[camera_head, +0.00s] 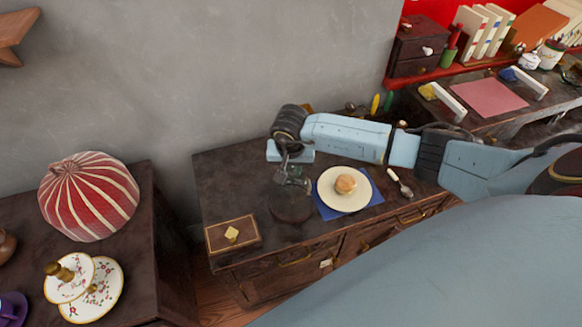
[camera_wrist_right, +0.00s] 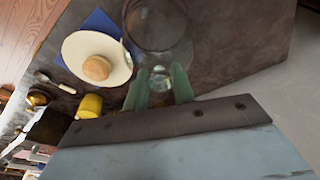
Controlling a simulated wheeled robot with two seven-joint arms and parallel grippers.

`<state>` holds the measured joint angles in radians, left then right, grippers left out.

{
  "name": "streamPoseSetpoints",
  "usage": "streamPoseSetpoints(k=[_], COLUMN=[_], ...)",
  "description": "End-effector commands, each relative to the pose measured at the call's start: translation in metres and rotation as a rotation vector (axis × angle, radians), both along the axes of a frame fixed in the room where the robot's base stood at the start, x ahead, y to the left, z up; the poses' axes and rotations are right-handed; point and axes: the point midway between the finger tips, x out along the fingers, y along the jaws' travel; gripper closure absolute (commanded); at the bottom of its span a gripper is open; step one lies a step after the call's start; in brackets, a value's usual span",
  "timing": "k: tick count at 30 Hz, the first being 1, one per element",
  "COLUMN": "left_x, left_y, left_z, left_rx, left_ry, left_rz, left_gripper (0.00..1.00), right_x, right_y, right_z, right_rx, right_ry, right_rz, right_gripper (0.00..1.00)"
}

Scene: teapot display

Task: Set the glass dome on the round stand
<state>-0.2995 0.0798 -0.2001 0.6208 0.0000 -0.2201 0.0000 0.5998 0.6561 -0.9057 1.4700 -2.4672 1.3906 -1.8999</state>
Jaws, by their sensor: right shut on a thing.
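The glass dome (camera_head: 291,206) is clear and hard to see against the dark cabinet top, left of a round white plate (camera_head: 330,199). My right gripper (camera_head: 291,168) points down above the dome, shut on its knob. In the right wrist view my right gripper (camera_wrist_right: 160,85) has its green fingers either side of the clear knob (camera_wrist_right: 160,73), with the dome's round outline (camera_wrist_right: 155,28) beyond. Whether the dome touches the cabinet top, I cannot tell. The round plate (camera_wrist_right: 72,43) holds a bun (camera_head: 346,184); I cannot tell whether it is a stand. My left gripper is not in view.
The plate lies on a blue napkin (camera_head: 369,199), with a spoon (camera_head: 400,184) to its right. A flat brown box (camera_head: 215,238) lies at the cabinet's front left. A yellow cup (camera_wrist_right: 90,105) shows in the wrist view. A red striped dome (camera_head: 88,197) and tiered floral plates (camera_head: 98,297) stand at left.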

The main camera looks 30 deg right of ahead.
Motion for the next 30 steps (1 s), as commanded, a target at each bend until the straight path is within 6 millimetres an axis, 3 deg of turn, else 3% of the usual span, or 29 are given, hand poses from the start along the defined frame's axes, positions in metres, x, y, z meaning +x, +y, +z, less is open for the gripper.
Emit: streamPoseSetpoints(k=[20,21,22,30], left_x=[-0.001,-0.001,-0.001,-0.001], left_y=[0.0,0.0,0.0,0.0], left_z=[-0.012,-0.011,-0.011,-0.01], left_rx=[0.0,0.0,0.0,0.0], left_ry=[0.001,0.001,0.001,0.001], left_rz=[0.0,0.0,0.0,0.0], left_gripper=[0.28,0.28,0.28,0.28], right_x=[0.001,0.0,0.0,0.0], right_y=[0.0,0.0,0.0,0.0], right_z=[-0.012,-0.011,-0.011,-0.011], right_rx=[0.0,0.0,0.0,0.0], right_ry=[-0.001,-0.001,-0.001,0.001], right_rz=[0.0,0.0,0.0,0.0], right_gripper=[0.98,0.7,0.66,0.66])
